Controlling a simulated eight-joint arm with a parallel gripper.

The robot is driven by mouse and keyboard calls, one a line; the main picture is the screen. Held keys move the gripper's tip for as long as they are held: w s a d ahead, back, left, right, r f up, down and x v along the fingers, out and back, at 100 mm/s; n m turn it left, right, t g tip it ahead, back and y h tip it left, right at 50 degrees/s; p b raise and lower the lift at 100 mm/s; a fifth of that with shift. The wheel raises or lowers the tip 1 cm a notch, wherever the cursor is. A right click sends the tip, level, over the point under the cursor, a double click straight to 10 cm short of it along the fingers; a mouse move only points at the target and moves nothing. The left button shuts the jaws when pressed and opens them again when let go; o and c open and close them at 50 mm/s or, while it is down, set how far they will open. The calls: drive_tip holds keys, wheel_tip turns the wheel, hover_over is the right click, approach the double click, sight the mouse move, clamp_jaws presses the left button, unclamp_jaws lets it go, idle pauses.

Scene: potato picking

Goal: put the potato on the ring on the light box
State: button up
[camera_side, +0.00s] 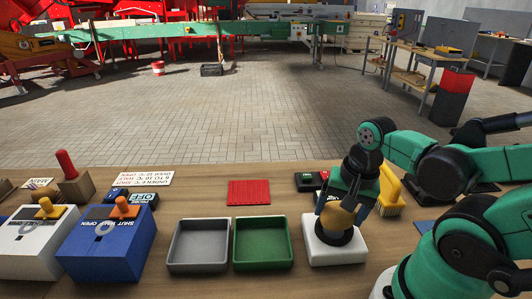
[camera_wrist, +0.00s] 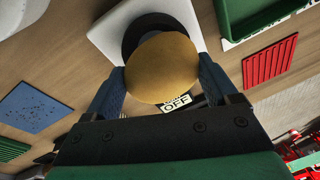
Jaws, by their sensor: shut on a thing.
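The potato (camera_side: 338,216) is a yellow-brown oval held between the fingers of my gripper (camera_side: 342,205). In the wrist view the potato (camera_wrist: 162,68) sits between the two blue fingertips (camera_wrist: 160,80), and both touch its sides. The light box (camera_side: 322,253) is a white low box at the right of the tray row, with a black ring (camera_side: 336,236) on top. The potato is directly over the ring in the side view; in the wrist view it covers part of the ring (camera_wrist: 150,22). I cannot tell whether the potato touches the ring.
A grey tray (camera_side: 198,268) and a green tray (camera_side: 263,263) stand left of the light box. A yellow brush-like thing (camera_side: 391,190) stands close to the right of my gripper. A red ribbed mat (camera_side: 249,192) lies behind the trays. Blue (camera_side: 105,262) and white boxes stand at left.

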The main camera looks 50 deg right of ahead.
drive_tip(key=shift+f, duration=0.1)
drive_tip(key=shift+f, duration=0.45)
drive_tip(key=o, duration=1.1)
drive_tip(key=shift+r, duration=0.1)
drive_tip(key=shift+s+a+r, duration=0.1)
drive_tip(key=shift+s+r, duration=0.05)
drive_tip(key=shift+r, duration=0.75)
drive_tip(key=shift+s+d+r, duration=0.1)
drive_tip(key=shift+s+r, duration=0.1)
drive_tip(key=shift+r, duration=0.7)
drive_tip(key=shift+s+a+r, duration=0.1)
drive_tip(key=shift+s+r, duration=0.05)
drive_tip(key=shift+r, duration=0.75)
drive_tip(key=shift+w, duration=0.1)
drive_tip(key=w+a+r+n+t, duration=0.1)
drive_tip(key=w+n, duration=0.2)
drive_tip(key=n, duration=0.1)
drive_tip(key=w+a+r+n+t, duration=0.1)
drive_tip(key=w+a+n+t, duration=0.1)
drive_tip(key=w+n, duration=0.1)
drive_tip(key=w+a+n+t, duration=0.2)
drive_tip(key=w+n, duration=0.1)
drive_tip(key=n, duration=0.2)
drive_tip(key=shift+w+r+n, duration=0.1)
drive_tip(key=shift+r+n, duration=0.3)
